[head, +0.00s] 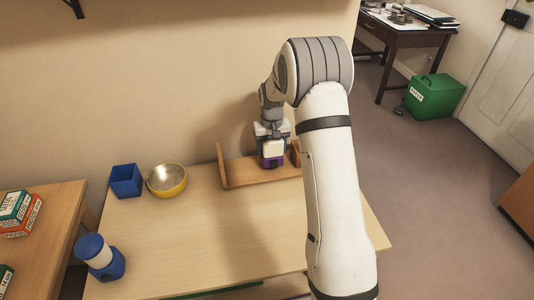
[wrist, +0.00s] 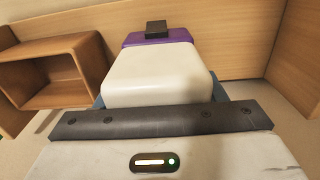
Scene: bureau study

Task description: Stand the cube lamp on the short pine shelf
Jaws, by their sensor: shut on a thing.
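The cube lamp has a white block body and a purple base with a small black piece on it. In the head view the lamp (head: 272,149) is upright, purple end down, at the short pine shelf (head: 238,174). My gripper (head: 271,138) is shut on it from above. The wrist view shows the lamp (wrist: 156,72) between the fingers of my gripper (wrist: 158,88). The shelf is a low board with upright ends on the desk, against the wall. My arm hides part of its right side. I cannot tell whether the base touches the board.
A blue square cup (head: 126,181) and a yellow bowl (head: 166,180) stand left of the shelf. A blue and white jar (head: 98,256) is at the desk's front left. The wrist view shows an open wooden box (wrist: 55,72) beside the lamp. The desk's middle is clear.

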